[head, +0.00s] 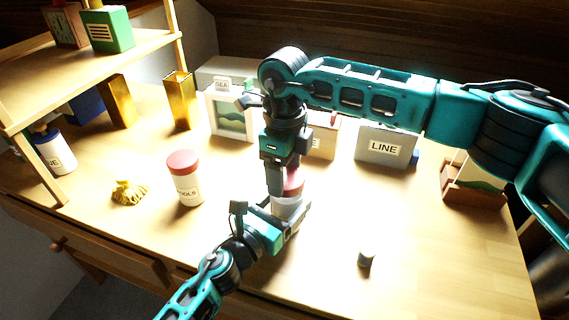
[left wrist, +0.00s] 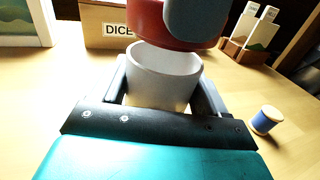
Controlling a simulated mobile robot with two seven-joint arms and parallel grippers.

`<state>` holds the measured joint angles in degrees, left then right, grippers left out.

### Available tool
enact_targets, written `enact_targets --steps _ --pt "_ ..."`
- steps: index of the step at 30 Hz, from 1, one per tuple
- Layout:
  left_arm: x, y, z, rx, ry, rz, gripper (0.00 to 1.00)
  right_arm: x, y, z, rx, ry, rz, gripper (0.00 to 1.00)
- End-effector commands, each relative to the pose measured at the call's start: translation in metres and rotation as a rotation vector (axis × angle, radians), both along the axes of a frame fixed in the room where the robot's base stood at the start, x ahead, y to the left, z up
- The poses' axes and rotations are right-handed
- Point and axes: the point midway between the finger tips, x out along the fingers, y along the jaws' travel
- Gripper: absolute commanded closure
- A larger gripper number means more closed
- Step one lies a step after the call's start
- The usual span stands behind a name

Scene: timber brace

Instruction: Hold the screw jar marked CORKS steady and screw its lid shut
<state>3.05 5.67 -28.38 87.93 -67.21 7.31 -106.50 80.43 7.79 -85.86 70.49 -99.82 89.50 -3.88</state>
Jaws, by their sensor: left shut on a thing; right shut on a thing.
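The open white screw jar (head: 284,208) stands on the table near its front middle; its CORKS marking is hidden. My left gripper (head: 287,217) is shut around the jar body, one finger on each side, as the left wrist view (left wrist: 163,85) also shows. The red lid (head: 294,187) is above the jar mouth, gripped from above by my right gripper (head: 288,178). In the left wrist view the lid (left wrist: 165,30) hangs apart from the rim, slightly tilted and offset to the right, and the jar's open mouth (left wrist: 165,60) shows below.
Another red-lidded jar (head: 186,180), its label partly readable as OOLS, stands left beside a yellow heap (head: 129,191). The LINE box (head: 386,147), a DICE box (left wrist: 105,28) and a card holder (head: 473,184) stand behind. The front right is mostly clear.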

Motion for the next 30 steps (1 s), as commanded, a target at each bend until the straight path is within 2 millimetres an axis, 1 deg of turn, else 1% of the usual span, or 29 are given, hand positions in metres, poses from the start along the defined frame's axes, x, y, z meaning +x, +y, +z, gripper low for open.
enact_targets --steps 3,19,30 --pt "0.0000 0.0001 -0.0004 0.001 0.000 0.000 0.81 -0.0002 0.0001 -0.0053 -0.001 0.000 0.000 0.57" --pt "0.0000 0.0001 -0.0004 0.001 0.000 0.000 0.81 0.0000 0.0001 -0.0056 0.000 -0.001 0.000 0.57" --pt "0.0000 0.0001 -0.0005 0.001 0.000 0.000 0.81 0.0002 0.0002 -0.0124 0.001 -0.001 0.001 0.57"
